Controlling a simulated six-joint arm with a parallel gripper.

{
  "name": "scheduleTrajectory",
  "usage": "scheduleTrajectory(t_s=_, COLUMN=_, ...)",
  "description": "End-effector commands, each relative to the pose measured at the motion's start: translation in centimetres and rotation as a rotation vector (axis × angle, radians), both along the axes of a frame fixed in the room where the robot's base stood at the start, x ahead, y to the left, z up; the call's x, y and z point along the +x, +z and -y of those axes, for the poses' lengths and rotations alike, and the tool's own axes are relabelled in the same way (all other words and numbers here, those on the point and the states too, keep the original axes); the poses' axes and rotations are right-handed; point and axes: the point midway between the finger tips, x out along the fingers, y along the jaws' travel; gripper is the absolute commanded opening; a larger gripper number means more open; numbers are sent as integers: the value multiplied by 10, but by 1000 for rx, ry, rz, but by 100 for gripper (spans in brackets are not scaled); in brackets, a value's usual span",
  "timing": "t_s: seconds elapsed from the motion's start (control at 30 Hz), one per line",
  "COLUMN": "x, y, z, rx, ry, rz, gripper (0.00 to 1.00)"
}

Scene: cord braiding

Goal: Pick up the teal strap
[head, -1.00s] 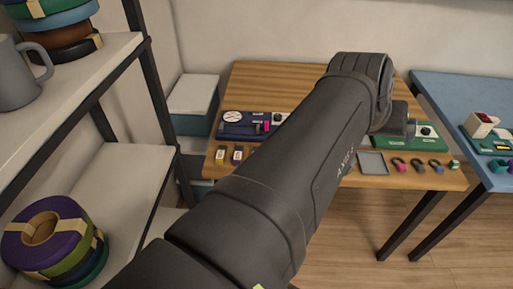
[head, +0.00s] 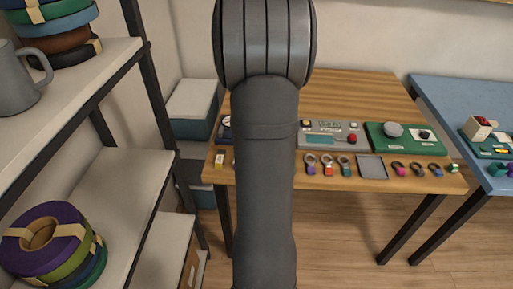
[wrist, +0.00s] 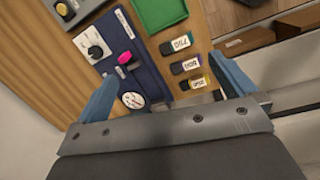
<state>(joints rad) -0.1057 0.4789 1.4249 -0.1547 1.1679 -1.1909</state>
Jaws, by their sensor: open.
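In the wrist view, a small dark piece with a white label and a green-teal edge (wrist: 179,43) lies on the wooden table; it looks like the teal strap, though its shade is hard to judge. A purple-edged piece (wrist: 185,66) and a yellow-edged piece (wrist: 193,83) lie beside it in a row. My gripper (wrist: 165,70) is open and empty, its blue fingers wide apart above the table. The row sits between the fingers in the picture, nearer the right one. In the head view my arm hides my gripper and most of this row; the yellow piece (head: 220,159) shows.
A dark blue panel (wrist: 140,72) with a pink knob lies beside the row. A green tray (wrist: 158,12) is beyond it. In the head view, several ringed pieces and a grey tray (head: 372,167) line the table's front. A shelf (head: 95,190) stands at left.

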Motion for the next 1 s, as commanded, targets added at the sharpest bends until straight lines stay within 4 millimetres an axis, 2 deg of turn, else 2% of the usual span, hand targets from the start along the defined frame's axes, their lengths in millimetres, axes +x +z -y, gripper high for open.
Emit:
scheduleTrajectory(t_s=0.03, x=2, y=-14, z=-19, rx=1, ry=64, rz=-38, gripper=100)
scheduleTrajectory(t_s=0.1, x=3, y=-26, z=-36, rx=1, ry=134, rz=-75, gripper=100)
scheduleTrajectory(t_s=0.27, x=3, y=-41, z=-54, rx=2, ry=209, rz=-115, gripper=100)
scheduleTrajectory(t_s=0.37, x=2, y=-53, z=-54, rx=3, ry=216, rz=-120, gripper=100)
scheduleTrajectory(t_s=0.8, x=2, y=-142, z=-42, rx=4, ry=211, rz=-119, gripper=100)
scheduleTrajectory(t_s=1.0, x=3, y=-159, z=-40, rx=3, ry=211, rz=-116, gripper=100)
